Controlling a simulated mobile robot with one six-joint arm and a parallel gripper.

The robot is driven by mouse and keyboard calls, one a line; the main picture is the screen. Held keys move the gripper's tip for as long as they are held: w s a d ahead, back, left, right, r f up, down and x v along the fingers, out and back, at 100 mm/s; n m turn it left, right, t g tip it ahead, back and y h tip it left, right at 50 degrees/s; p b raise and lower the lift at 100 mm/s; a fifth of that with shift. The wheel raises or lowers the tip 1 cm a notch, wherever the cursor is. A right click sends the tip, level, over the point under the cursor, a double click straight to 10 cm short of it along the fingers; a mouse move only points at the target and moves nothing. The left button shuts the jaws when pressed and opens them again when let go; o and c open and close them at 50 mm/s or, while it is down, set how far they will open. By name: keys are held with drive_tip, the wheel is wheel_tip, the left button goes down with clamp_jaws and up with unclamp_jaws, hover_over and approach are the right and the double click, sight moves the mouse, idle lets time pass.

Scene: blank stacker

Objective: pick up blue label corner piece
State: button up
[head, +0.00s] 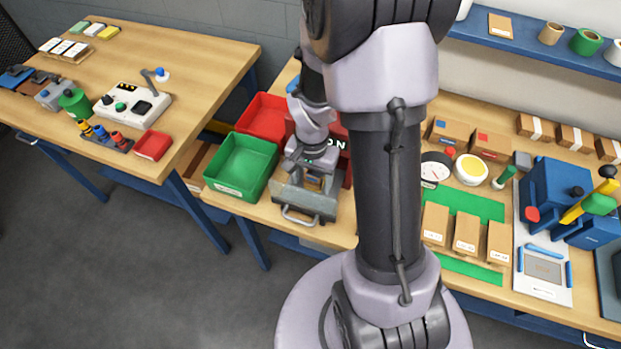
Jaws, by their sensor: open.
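My gripper (303,166) points down over a clear-walled tray (298,204) with a metal front handle, at the middle of the bench. It is open. A small brown piece (314,183) with a bluish patch shows in the tray just below and right of the fingers. It is partly hidden, and I cannot tell whether this patch is a blue label or whether the fingers touch the piece. Behind my arm to the right, a brown box (449,133) has a small blue label, and a second brown box (490,143) has a red label.
A green bin (240,166) and a red bin (263,118) stand left of the tray. My arm hides the bench middle.

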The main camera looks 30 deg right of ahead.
drive_tip(key=shift+r, duration=0.1)
drive_tip(key=c, duration=1.4)
